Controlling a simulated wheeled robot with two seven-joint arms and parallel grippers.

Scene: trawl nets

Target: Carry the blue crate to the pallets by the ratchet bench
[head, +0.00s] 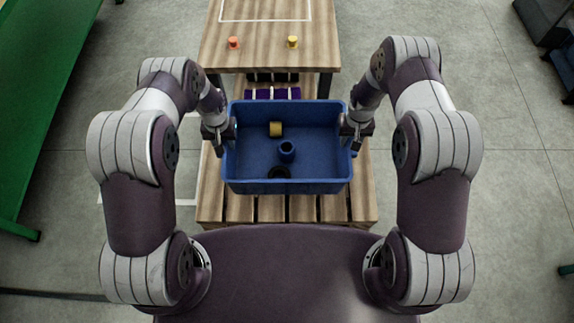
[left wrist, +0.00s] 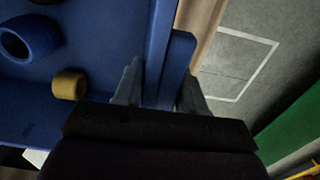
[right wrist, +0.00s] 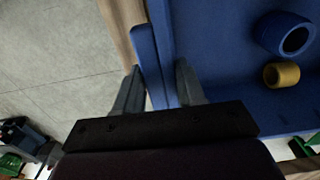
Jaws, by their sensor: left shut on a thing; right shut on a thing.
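The blue crate (head: 240,186) is held level between my two arms, above or on the wooden slatted pallets (head: 240,208); I cannot tell whether it touches them. Inside lie a yellow ring (head: 276,129), a blue ring (head: 287,151) and a dark ring (head: 278,172). My left gripper (head: 228,130) is shut on the crate's left side; the left wrist view shows its fingers (left wrist: 158,88) around the wall. My right gripper (head: 346,130) is shut on the right side, its fingers (right wrist: 160,88) around the wall there. The wooden bench (head: 270,55) stands just beyond the crate.
An orange peg (head: 234,43) and a yellow peg (head: 292,41) stand on the bench. Purple items (head: 272,94) show below its near edge. A green table (head: 35,100) is at left, a dark object (head: 548,25) at far right.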

